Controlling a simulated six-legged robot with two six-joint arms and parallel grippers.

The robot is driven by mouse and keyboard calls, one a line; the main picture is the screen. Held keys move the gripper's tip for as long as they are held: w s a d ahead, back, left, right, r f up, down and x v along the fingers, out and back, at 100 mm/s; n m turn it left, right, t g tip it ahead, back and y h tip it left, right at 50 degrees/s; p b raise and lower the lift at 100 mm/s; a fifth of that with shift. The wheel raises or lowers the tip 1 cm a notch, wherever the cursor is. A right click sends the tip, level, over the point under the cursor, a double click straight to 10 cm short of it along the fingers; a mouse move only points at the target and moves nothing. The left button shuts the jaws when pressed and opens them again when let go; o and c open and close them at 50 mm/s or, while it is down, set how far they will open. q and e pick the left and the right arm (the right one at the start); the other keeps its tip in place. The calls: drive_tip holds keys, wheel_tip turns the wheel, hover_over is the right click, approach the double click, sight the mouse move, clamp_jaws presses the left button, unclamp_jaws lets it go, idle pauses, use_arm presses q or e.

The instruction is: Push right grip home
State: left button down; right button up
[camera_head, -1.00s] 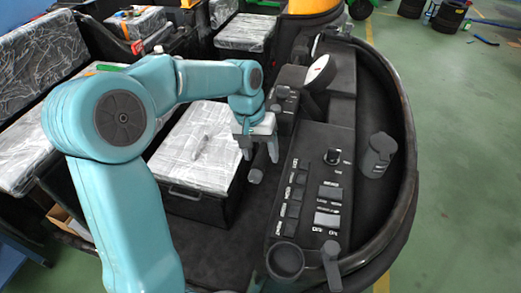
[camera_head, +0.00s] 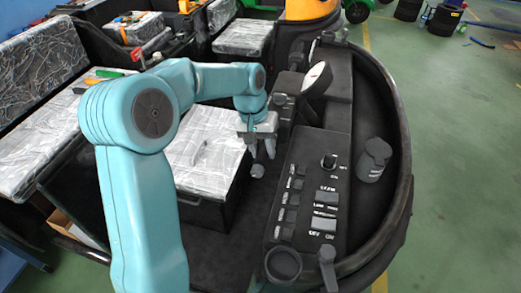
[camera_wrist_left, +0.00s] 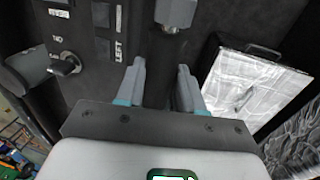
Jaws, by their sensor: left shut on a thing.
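A lever with a grey knob stands left of the black control panel (camera_head: 308,210); its knob (camera_head: 257,171) shows just below my left fingertips. In the left wrist view a grey knob (camera_wrist_left: 175,12) lies just beyond the fingertips. My left gripper (camera_head: 261,148) points down beside the panel, and it also shows in the left wrist view (camera_wrist_left: 160,72). Its fingers stand a little apart around a dark part, likely the lever's grip, which is hard to make out between them. I cannot tell for sure which control is the right grip. My right gripper is out of view.
A plastic-wrapped seat (camera_head: 205,150) lies left of my gripper. A round gauge (camera_head: 317,78) stands behind the panel. A curved black rail (camera_head: 405,150) bounds the right side.

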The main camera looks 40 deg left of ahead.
use_arm(q)
drive_tip(key=shift+w+a+r, duration=0.15)
drive_tip(key=shift+w, duration=0.05)
drive_tip(key=c, duration=0.7)
unclamp_jaws()
drive_tip(key=shift+w+f, duration=0.2)
drive_tip(key=shift+s+r, duration=0.2)
drive_tip(key=shift+r, duration=0.35)
drive_tip(key=a+r, duration=0.1)
drive_tip(key=r, duration=0.4)
drive_tip(key=s+a+r, duration=0.1)
drive_tip(key=r, duration=0.9)
drive_tip(key=shift+s+a, duration=0.2)
drive_tip(key=shift+a, duration=0.2)
drive_tip(key=shift+w, duration=0.1)
